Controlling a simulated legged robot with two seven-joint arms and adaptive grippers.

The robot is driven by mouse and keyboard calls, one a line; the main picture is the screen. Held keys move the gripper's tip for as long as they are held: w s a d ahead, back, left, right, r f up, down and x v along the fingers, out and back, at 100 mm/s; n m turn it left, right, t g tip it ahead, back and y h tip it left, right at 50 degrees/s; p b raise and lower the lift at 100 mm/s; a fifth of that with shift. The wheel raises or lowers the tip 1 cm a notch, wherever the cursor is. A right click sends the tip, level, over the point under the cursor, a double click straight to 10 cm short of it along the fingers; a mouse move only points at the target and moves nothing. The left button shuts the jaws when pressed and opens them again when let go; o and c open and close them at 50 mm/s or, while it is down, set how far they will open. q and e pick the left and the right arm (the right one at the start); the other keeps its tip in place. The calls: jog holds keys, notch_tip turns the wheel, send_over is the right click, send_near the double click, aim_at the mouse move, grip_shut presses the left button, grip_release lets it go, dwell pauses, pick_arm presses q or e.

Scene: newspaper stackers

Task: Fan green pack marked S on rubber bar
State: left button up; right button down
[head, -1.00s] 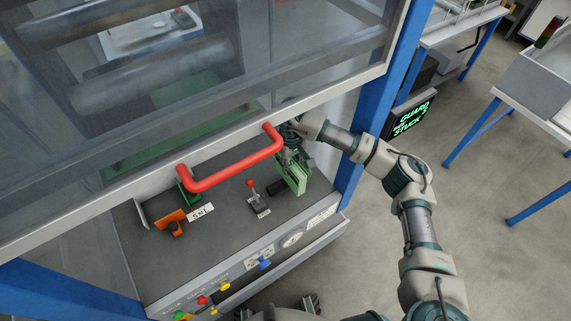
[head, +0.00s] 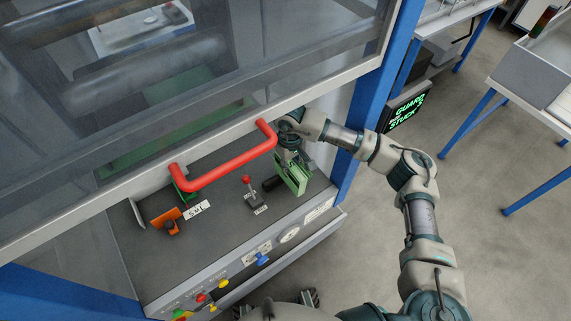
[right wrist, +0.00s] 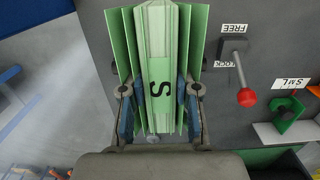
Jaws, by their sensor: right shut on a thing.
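The green pack (head: 293,178) stands on edge in my right gripper (head: 291,158), at the right end of the grey console. In the right wrist view the pack (right wrist: 157,45) has a black S on its pale green middle. Thin green leaves stand apart on both sides of it. My right gripper (right wrist: 158,108) is shut on it, with a blue-padded finger on each side. The black rubber bar (head: 272,184) lies just left of the pack; I cannot tell whether they touch.
A red-knobbed lever (head: 250,192) stands left of the bar, marked FREE and LOCK in the wrist view. A red guard handle (head: 225,164) hangs above the console. An orange bracket (head: 165,217) is at left. A screen (head: 408,113) reads GUARD STUCK.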

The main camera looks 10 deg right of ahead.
jog(key=shift+s+d+f, duration=0.2)
jog(key=shift+s+d, duration=0.05)
jog(key=shift+d, duration=0.1)
jog(key=shift+r+p, duration=0.8)
jog(key=shift+r, duration=1.5)
jog(key=shift+a+r+p, duration=0.1)
jog(key=shift+r+p, duration=0.45)
jog(key=shift+r, duration=1.1)
